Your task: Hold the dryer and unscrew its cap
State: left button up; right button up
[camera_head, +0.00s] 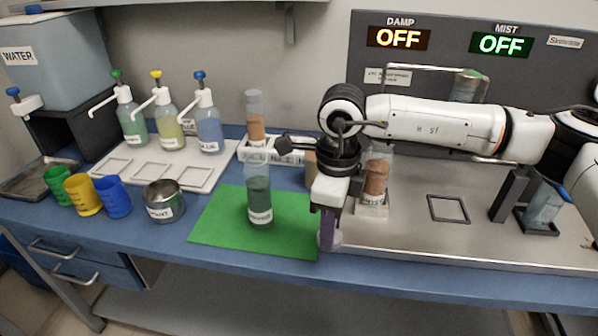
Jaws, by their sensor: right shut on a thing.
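A clear cylinder with dark green contents and a white label (260,200) stands upright on the green mat (215,225). Its label is too small to read, so I cannot tell if it is the dryer. My right gripper (328,235) points down at the mat's right edge, to the right of this cylinder and apart from it. It is shut on a small purplish thing (327,222), mostly hidden by the fingers; I cannot tell if this is the cap. My left gripper is not in view.
Pump bottles (208,130) stand on a white tray (205,178) at the left. Coloured cups (112,197) and a metal pot (164,203) stand near the front edge. An orange-filled cylinder (376,178) stands behind my right gripper. The metal plate (400,235) at right has free room.

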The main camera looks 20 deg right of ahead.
aim_at(256, 169)
jog(key=i, duration=1)
